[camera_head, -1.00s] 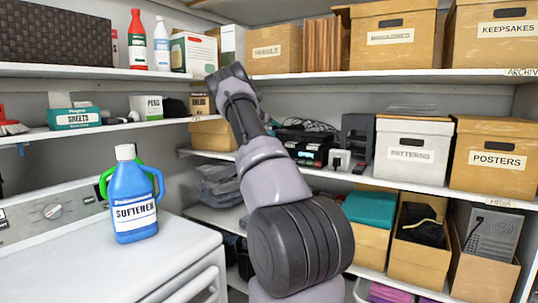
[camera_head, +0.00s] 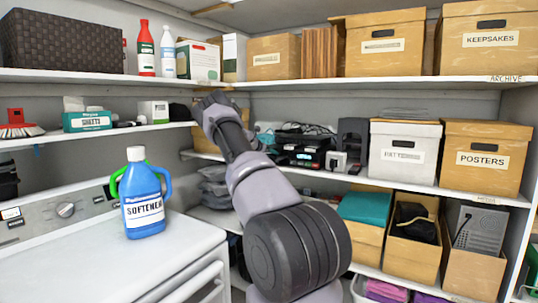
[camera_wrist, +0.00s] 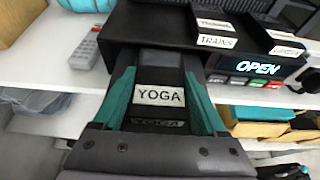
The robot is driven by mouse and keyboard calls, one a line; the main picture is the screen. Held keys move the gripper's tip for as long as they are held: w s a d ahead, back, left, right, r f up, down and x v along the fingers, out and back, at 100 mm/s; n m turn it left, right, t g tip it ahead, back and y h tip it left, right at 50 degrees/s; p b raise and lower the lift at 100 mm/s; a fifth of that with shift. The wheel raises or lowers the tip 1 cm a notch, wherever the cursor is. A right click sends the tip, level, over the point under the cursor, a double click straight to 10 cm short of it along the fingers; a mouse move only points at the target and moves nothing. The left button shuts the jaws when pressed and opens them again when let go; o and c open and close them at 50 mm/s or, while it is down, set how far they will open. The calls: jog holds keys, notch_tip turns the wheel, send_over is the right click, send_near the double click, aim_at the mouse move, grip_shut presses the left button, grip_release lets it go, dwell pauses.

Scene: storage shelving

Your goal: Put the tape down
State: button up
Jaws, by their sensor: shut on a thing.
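In the wrist view, a black tape (camera_wrist: 160,76) with a white YOGA label sits between the teal fingers of my gripper (camera_wrist: 158,88). The gripper is shut on it. The tape is in front of the left part of a black player (camera_wrist: 235,65) whose display reads OPEN. I cannot tell whether the tape touches the player. Another tape, labelled TRAINS (camera_wrist: 215,40), lies on top of the player. In the head view the player (camera_head: 306,157) stands on the middle shelf, right of my arm; my gripper's fingers and the held tape are hidden there.
A grey remote (camera_wrist: 84,52) lies on the shelf left of the player. A white box (camera_head: 403,150) and a POSTERS box (camera_head: 486,158) stand farther right on the middle shelf. A blue softener jug (camera_head: 143,197) stands on the white washer (camera_head: 60,268) at left.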

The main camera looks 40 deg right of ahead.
jog(key=shift+f, duration=0.15)
jog(key=o, duration=1.4)
jog(key=shift+f, duration=0.1)
